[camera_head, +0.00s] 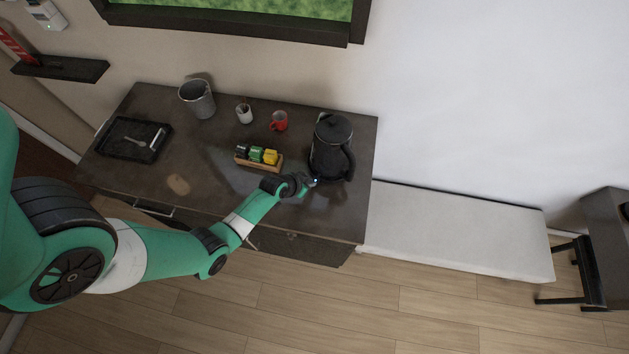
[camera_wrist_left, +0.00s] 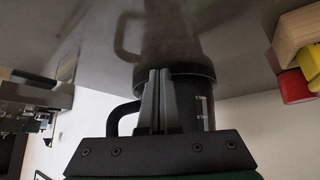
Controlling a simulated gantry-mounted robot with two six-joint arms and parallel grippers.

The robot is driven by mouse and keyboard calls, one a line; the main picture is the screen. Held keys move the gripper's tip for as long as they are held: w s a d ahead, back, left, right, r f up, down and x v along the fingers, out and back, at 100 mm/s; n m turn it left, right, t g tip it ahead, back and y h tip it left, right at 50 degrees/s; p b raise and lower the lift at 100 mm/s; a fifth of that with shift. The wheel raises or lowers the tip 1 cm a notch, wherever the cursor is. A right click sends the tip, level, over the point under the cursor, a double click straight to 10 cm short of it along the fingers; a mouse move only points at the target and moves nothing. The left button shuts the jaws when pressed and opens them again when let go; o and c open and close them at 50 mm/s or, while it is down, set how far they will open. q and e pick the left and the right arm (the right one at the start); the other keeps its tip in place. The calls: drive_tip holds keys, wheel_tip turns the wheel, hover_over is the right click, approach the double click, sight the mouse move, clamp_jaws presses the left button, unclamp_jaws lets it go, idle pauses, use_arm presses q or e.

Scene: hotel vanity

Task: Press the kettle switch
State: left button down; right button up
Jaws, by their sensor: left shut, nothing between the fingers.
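The black kettle (camera_head: 331,140) stands upright near the right end of the dark vanity counter, with its handle toward the front right. My left gripper (camera_head: 313,183) is low at the front left of the kettle's base, close to a small bluish light there. In the left wrist view the kettle (camera_wrist_left: 190,92) appears upside down behind the fingers, its handle on the left. The left fingers (camera_wrist_left: 155,78) are shut with nothing between them and overlap the kettle's base in that view. I cannot tell whether they touch it. The switch itself is hidden or too small to make out.
A wooden box (camera_head: 257,163) with green and yellow packets sits left of the kettle. A red mug (camera_head: 278,121), a white cup (camera_head: 243,114), a grey bucket (camera_head: 196,99) and a black tray (camera_head: 116,151) stand further left. A white bench (camera_head: 455,230) lies right of the counter.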

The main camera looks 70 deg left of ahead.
use_arm(q)
drive_tip(key=s+p, duration=0.1)
drive_tip(key=s+d+r+p, duration=0.1)
drive_tip(key=shift+s+d+r, duration=0.1)
drive_tip(key=shift+s+r, duration=0.05)
drive_tip(key=shift+s, duration=0.2)
drive_tip(key=shift+s+d+r+p, duration=0.1)
drive_tip(key=shift+s+r+p, duration=0.15)
drive_tip(key=shift+r+p, duration=0.1)
drive_tip(key=p+v, duration=0.2)
drive_tip(key=v, duration=0.8)
drive_tip(key=shift+s+r+p, duration=0.15)
drive_tip(key=shift+s+p, duration=0.1)
drive_tip(key=shift+p, duration=0.1)
drive_tip(key=shift+d, duration=0.15)
